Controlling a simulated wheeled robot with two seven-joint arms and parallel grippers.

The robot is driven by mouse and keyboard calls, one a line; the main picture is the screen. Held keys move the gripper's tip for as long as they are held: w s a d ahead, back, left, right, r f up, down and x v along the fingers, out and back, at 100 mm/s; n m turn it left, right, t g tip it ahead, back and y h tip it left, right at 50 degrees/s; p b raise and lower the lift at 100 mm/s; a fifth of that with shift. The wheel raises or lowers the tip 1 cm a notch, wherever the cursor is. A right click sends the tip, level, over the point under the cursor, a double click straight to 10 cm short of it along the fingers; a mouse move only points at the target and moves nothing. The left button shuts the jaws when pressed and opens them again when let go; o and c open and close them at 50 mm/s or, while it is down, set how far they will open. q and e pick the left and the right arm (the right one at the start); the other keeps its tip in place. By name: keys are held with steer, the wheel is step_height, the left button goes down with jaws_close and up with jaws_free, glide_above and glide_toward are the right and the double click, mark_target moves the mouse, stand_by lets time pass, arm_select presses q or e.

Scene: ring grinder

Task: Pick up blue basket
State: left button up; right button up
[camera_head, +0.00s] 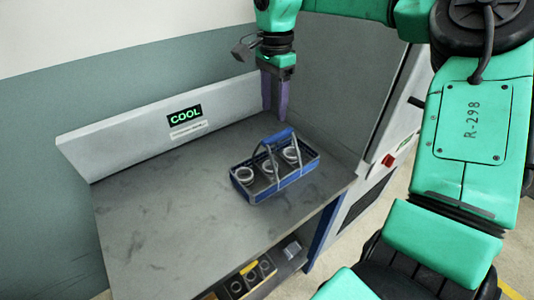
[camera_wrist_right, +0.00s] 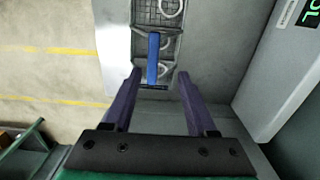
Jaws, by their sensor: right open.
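The blue basket (camera_head: 272,187) stands upright on the grey workbench (camera_head: 165,215), near its right side. It has a grey handle frame with a blue grip bar (camera_head: 277,140), and several round metal rings sit inside it. My right gripper (camera_head: 275,118) points down just behind the basket, its purple fingers apart and empty. In the right wrist view the open fingers (camera_wrist_right: 157,75) lie on either side of the blue grip bar (camera_wrist_right: 153,58), with no visible contact. Part of the basket is cut off at the top of that view. My left gripper is not in view.
A low back panel with a lit "COOL" sign (camera_head: 184,115) runs behind the bench. A grey machine wall (camera_head: 345,80) rises at the right. A shelf under the bench holds a dark box with yellow edges (camera_head: 250,278). The bench's left part is clear.

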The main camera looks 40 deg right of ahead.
mark_target(278, 140)
steer(key=f, duration=0.2)
steer(key=s+f, duration=0.1)
steer(key=f, duration=0.1)
steer(key=s+f+p, duration=0.1)
steer(key=shift+d+f, duration=0.1)
steer(key=shift+f, duration=0.3)
steer(key=f, duration=0.2)
steer(key=f+p, duration=0.1)
steer(key=f, duration=0.1)
steer(key=f+p, duration=0.1)
steer(key=f, duration=0.1)
steer(key=shift+w+d+f, duration=0.2)
steer(key=shift+w, duration=0.1)
steer(key=shift+f, duration=0.15)
steer(key=c, duration=0.9)
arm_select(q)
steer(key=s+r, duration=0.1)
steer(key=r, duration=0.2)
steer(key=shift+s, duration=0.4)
arm_select(e)
jaws_close()
steer(key=shift+w, duration=0.15)
